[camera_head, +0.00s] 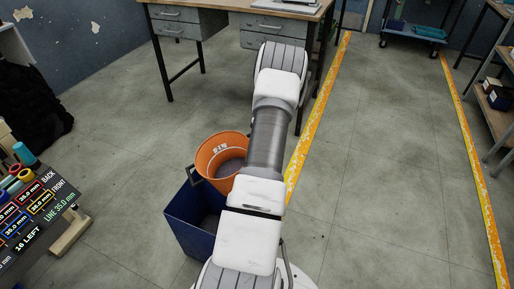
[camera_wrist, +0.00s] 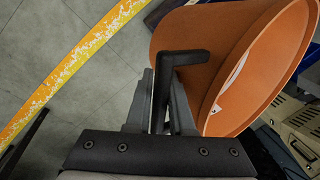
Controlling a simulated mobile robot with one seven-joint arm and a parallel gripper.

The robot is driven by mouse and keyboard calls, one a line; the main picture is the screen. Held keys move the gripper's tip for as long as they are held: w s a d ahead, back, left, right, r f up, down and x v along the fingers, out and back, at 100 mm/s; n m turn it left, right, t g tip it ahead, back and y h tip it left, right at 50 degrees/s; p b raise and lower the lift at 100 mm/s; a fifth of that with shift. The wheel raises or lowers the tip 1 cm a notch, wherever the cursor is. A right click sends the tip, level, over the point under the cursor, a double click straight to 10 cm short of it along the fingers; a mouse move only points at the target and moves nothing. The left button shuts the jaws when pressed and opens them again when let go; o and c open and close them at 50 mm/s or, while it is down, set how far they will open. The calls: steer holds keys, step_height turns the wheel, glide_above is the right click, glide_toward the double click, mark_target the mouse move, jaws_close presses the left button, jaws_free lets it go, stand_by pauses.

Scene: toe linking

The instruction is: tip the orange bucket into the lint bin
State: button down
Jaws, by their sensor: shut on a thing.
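The orange bucket (camera_head: 211,151) with a white label is in the head view, left of my arm, held above the floor over the back part of the blue lint bin (camera_head: 188,224). Its mouth shows grey stuff inside, and it looks slightly tilted. Grey stuff also shows in the bin. In the wrist view, my gripper (camera_wrist: 164,88) is shut on the black handle (camera_wrist: 184,58) at the side of the bucket (camera_wrist: 215,35). My arm covers the bucket's right side and part of the bin.
A workbench (camera_head: 215,20) with grey drawers stands behind. A board with coloured spools (camera_head: 35,215) is at the left. Yellow floor lines (camera_head: 318,110) run to the right, with open floor between them. A shelf rack (camera_head: 497,95) and a blue trolley (camera_head: 415,36) stand far right.

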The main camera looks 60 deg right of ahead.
steer(key=shift+r+h, duration=0.3)
steer(key=shift+r, duration=0.2)
steer(key=shift+a+r+g+h+p, duration=0.1)
steer(key=shift+r+g+h+p, duration=0.35)
steer(key=shift+r+p, duration=0.5)
steer(key=shift+w+r, duration=0.1)
steer(key=shift+r, duration=0.2)
steer(key=shift+a+r+g+h, duration=0.1)
steer(key=shift+r+g+h, duration=0.3)
steer(key=shift+r, duration=0.4)
steer(key=shift+w, duration=0.1)
steer(key=shift+w+a+r+g+h+p, duration=0.1)
steer(key=shift+a+r+g+h+p, duration=0.15)
steer(key=shift+r, duration=0.15)
steer(key=shift+w+a+r+g+h+p, duration=0.1)
steer(key=shift+r+h+p, duration=0.1)
steer(key=shift+r, duration=0.35)
